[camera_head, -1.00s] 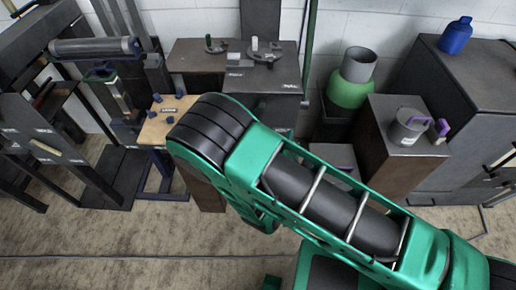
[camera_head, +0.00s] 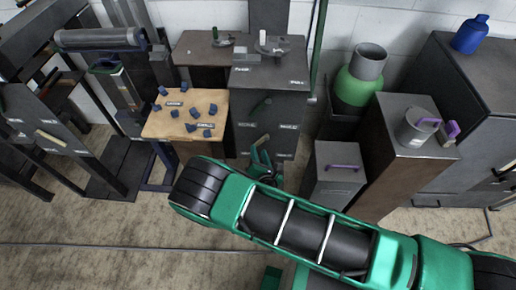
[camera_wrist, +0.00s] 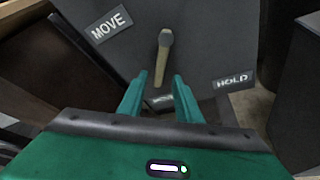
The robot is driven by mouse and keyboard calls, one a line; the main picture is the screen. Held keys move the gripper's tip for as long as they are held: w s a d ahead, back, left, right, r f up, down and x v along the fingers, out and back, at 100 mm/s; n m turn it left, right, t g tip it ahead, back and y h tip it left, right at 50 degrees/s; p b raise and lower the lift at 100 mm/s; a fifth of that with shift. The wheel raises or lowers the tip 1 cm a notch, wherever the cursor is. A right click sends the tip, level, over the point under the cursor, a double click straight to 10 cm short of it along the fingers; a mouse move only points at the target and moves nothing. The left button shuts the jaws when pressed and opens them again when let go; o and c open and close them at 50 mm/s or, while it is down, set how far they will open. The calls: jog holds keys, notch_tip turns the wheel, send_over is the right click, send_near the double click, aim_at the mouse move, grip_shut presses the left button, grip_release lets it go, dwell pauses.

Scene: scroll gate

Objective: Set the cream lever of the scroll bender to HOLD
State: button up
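The cream lever (camera_wrist: 163,55) stands out from a dark panel (camera_wrist: 215,45) in the wrist view, with its knobbed end up in the picture. A MOVE label (camera_wrist: 109,25) is at its upper left and a HOLD label (camera_wrist: 233,81) at its lower right. A third label (camera_wrist: 160,101) is partly hidden behind my fingers. My gripper (camera_wrist: 159,78) is open, with the lever's lower part showing between its fingertips and gaps on both sides.
A wooden-topped table (camera_head: 215,100) with several blue pieces stands left of the cabinet. A grey box with a purple handle (camera_head: 341,167) stands close on the right. Open floor lies in front.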

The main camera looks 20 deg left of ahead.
aim_at(257, 146)
jog(key=shift+x, duration=1.75)
grip_shut()
